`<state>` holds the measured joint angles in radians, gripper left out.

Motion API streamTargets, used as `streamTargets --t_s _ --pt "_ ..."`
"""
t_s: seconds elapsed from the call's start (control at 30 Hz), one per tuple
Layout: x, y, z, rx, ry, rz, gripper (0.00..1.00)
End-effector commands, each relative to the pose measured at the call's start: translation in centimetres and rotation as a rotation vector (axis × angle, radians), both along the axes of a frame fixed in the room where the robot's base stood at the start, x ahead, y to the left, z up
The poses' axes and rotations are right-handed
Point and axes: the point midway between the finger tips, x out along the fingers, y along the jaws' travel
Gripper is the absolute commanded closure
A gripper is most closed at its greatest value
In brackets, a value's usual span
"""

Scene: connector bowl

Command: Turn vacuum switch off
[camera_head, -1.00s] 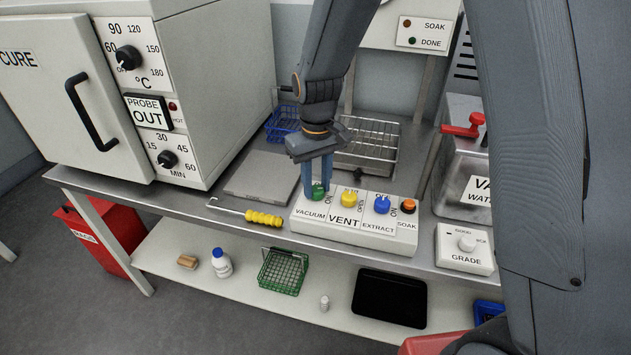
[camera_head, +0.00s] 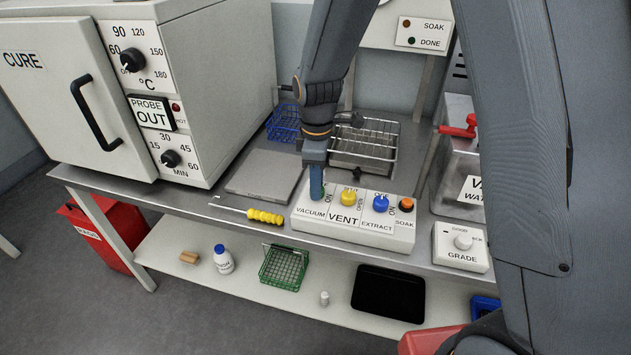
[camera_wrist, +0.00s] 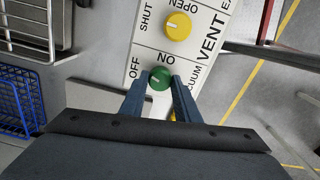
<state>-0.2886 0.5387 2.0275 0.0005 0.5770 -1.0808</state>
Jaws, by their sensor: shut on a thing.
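The green vacuum knob (camera_wrist: 160,78) is at the left end of the white switch panel (camera_head: 352,236), by its OFF and ON marks. My gripper (camera_head: 317,194) reaches straight down onto it. In the wrist view the two blue fingers of my gripper (camera_wrist: 160,84) stand on either side of the green knob and are shut on it. The knob's pale mark appears to point toward the OFF side, but it is small. In the head view the fingers hide most of the knob.
The yellow vent knob (camera_head: 348,198), blue extract knob (camera_head: 381,203) and orange soak button (camera_head: 406,204) are close on the right. A yellow-handled hook tool (camera_head: 264,216) lies left of the panel. A wire rack (camera_head: 362,150) and blue basket (camera_head: 284,122) are behind.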

Motion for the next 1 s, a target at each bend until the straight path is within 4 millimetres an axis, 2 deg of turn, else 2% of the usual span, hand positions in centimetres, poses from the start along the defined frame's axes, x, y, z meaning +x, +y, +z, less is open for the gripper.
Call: streamTargets --t_s 0.4,1.0 --pt "0.28 -0.06 0.21 0.0 -0.007 0.254 0.93" --pt "0.38 -0.04 0.24 0.0 -0.009 0.319 0.93"
